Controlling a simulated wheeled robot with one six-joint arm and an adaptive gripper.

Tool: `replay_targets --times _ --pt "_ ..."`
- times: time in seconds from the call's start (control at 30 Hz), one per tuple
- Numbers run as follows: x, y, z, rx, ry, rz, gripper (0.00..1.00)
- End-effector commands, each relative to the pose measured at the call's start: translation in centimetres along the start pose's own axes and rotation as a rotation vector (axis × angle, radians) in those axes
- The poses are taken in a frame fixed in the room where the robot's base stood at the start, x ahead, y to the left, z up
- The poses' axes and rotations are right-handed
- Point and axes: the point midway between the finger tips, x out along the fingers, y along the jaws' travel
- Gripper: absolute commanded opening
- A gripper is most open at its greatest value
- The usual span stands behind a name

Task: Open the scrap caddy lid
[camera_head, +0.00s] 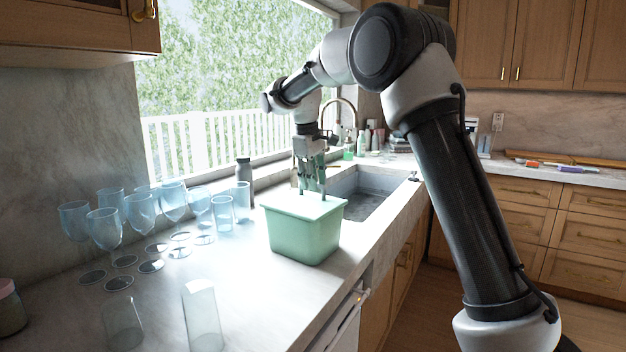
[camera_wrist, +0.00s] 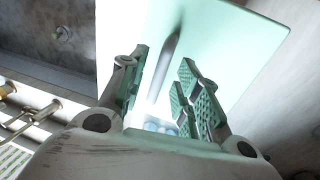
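The scrap caddy (camera_head: 303,238) is a mint-green box on the counter, just in front of the sink. Its pale green lid (camera_head: 288,204) lies flat and closed on top. My gripper (camera_head: 312,194) points down over the lid, its fingertips close to the lid's top. In the wrist view, my gripper (camera_wrist: 163,60) has its two green-padded fingers apart. A dark elongated bar or shadow (camera_wrist: 168,58) shows on the lid (camera_wrist: 235,55) between them. I cannot tell whether the fingertips touch the lid.
Several blue-tinted glasses (camera_head: 139,210) stand to the left on the counter, with two clear tumblers (camera_head: 202,318) nearer. A grey bottle (camera_head: 244,176) stands behind the caddy. The sink (camera_head: 376,190) lies beyond it, with bottles further back. The counter (camera_head: 255,300) before the caddy is clear.

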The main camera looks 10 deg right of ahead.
Motion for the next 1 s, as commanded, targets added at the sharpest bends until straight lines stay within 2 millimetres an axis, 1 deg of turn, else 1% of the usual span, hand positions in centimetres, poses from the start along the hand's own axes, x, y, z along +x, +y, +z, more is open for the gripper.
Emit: replay_targets --times 0.03,0.13,0.17,0.57,0.77,1.0 --pt "0.0 0.0 0.0 0.0 0.0 0.0 0.21" --pt "0.0 0.0 0.0 0.0 0.0 0.0 0.03" --pt "0.0 0.0 0.0 0.0 0.0 0.0 0.0" --pt "-0.4 -0.2 0.0 -0.002 0.0 0.021 0.0" --pt "-1.5 -0.8 0.0 -0.005 0.001 0.106 0.0" --pt "-3.8 -2.3 0.0 -0.007 0.001 0.298 0.0"
